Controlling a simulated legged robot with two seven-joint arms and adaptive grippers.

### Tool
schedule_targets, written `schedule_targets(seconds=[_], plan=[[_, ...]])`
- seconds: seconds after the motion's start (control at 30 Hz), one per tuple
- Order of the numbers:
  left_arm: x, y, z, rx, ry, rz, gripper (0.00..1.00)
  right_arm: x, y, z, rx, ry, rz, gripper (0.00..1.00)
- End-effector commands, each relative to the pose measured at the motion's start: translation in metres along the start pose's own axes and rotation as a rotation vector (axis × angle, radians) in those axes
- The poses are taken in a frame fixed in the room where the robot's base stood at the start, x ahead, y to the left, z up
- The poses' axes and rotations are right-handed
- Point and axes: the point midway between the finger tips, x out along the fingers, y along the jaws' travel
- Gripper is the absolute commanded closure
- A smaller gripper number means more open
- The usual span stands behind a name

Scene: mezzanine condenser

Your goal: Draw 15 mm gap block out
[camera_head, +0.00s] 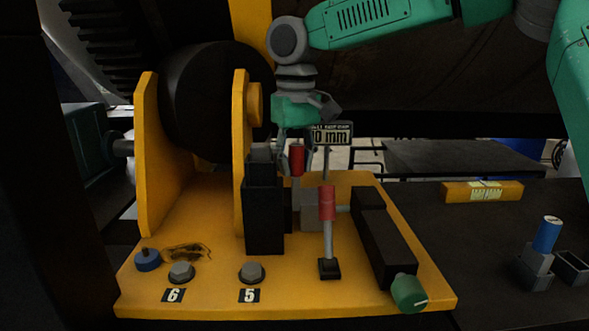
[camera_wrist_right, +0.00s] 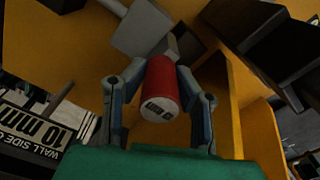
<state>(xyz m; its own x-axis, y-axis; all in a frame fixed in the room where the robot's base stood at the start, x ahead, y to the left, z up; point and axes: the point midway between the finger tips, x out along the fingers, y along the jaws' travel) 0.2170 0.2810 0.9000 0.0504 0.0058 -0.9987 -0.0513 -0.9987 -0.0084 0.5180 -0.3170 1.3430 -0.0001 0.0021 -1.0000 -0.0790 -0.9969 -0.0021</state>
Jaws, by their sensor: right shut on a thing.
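My right gripper (camera_head: 293,160) reaches down from above behind the black upright housing on the yellow fixture (camera_head: 190,275). It is shut on a red cylindrical handle (camera_head: 297,154). In the right wrist view, the red handle (camera_wrist_right: 162,82) sits between the two fingers of the right gripper (camera_wrist_right: 163,72), its labelled end facing the camera. The label is too small to read surely. A grey block (camera_wrist_right: 143,30) shows beyond the handle, and a grey block (camera_head: 311,212) also shows low on the fixture in the head view. Whether it belongs to the handle is unclear. My left gripper is not in view.
A lever with a red grip (camera_head: 327,203) stands in front of the grey block. A "10 mm" sign (camera_head: 332,134) is close behind my gripper. The black housing (camera_head: 264,215) is left; a black bar with a green knob (camera_head: 408,293) is right. A blue-handled block (camera_head: 547,235) stands far right.

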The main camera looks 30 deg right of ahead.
Motion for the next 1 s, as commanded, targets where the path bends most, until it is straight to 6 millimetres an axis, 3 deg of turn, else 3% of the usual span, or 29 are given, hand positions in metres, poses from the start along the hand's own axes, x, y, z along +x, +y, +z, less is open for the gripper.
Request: schedule_targets(seconds=[1.0], plan=[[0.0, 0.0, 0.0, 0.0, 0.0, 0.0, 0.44, -0.035, 0.0, 0.001, 0.0, 0.002, 0.0, 1.0]])
